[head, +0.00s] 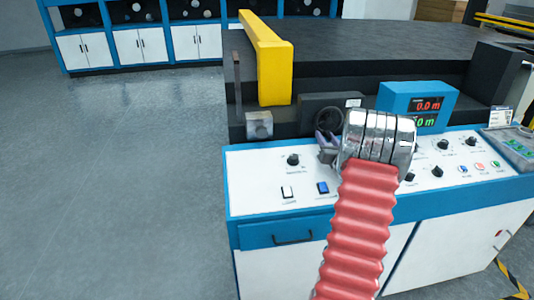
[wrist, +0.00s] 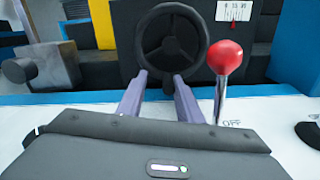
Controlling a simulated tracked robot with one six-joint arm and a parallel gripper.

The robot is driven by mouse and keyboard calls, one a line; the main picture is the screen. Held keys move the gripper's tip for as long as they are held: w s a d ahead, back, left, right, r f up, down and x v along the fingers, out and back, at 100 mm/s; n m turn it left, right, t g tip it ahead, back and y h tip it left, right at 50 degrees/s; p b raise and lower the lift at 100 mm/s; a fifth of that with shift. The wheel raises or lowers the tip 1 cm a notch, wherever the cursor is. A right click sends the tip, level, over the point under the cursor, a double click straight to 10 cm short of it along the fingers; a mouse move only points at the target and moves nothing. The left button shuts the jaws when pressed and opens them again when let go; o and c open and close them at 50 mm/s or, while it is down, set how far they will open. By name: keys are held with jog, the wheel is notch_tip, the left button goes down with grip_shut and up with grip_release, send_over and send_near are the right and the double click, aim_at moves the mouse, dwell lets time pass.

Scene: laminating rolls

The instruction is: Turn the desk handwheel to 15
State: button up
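The desk handwheel (wrist: 168,45) is a black three-spoke wheel upright on a dark housing, seen in the wrist view just ahead of my gripper (wrist: 160,80). In the head view the handwheel (head: 329,121) shows partly behind my gripper (head: 324,140). The two purple fingers are apart with nothing visible between them, and their tips overlap the wheel's lower rim in the picture. I cannot tell whether they touch it. A small white scale plate (wrist: 234,11) is right of the wheel; its figures are too small to read.
A red-knobbed lever (wrist: 225,58) stands close to the right of my fingers. A grey block with a round knob (head: 259,125) is left of the wheel. A blue display (head: 418,105) is at the right. The white panel (head: 260,180) carries several knobs and switches.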

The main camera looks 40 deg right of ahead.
jog(key=m, duration=0.1)
jog(key=a+r+m, duration=0.1)
jog(key=m, duration=0.1)
jog(key=w+m, duration=0.1)
jog(key=m, duration=0.1)
jog(key=shift+a+r, duration=0.25)
jog(key=shift+a, duration=0.15)
jog(key=v, duration=1.4)
jog(key=w+a+r+n+y, duration=0.1)
jog(key=w+a+n+y, duration=0.2)
jog(key=a, duration=0.4)
jog(key=w+a+r+n+y, duration=0.2)
jog(key=w+a+n+y, duration=0.1)
jog(key=a, duration=0.4)
jog(key=w+a+r+n+t+y, duration=0.1)
jog(key=w+a+r+n+y, duration=0.1)
jog(key=w+a+n+y, duration=0.2)
jog(key=shift+w+a+n, duration=0.15)
jog(key=shift+a+n, duration=0.85)
jog(key=shift+a, duration=0.45)
jog(key=shift+r, duration=0.1)
